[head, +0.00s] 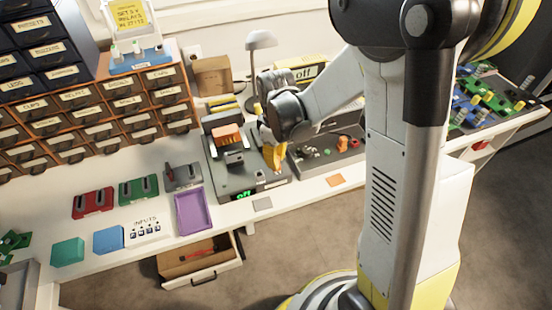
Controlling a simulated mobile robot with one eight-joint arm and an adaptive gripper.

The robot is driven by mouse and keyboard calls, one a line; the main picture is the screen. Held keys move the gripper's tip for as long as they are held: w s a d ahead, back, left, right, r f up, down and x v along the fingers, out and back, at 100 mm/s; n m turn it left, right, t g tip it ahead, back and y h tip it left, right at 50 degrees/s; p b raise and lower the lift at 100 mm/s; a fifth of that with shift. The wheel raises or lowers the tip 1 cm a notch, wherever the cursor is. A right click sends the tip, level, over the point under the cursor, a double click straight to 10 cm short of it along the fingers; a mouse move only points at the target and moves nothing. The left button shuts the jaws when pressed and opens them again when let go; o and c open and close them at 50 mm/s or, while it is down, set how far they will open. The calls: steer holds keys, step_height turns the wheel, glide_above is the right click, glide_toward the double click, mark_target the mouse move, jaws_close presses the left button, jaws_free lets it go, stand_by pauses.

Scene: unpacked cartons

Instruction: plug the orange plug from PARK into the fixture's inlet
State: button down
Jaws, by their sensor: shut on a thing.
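My gripper (273,158) is at the end of my arm, low over the right part of a dark grey fixture (240,178). It is small and partly hidden by the wrist. An orange-yellow shape shows at its tips; I take the gripper to be shut on the orange plug, but plug and fingers are hard to tell apart. The fixture carries an orange block (228,137) and a green lit display on its front. The inlet and the PARK label cannot be made out. I cannot tell whether the plug touches the fixture.
A dark panel (325,155) with small parts stands right of the fixture. A purple tray (193,212) lies to its left. An open drawer (200,262) juts out below the table. A lamp (260,42) stands behind. My arm covers part of the table's right side.

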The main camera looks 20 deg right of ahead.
steer(key=c, duration=1.4)
jaws_free()
step_height(320, 180, up, 12)
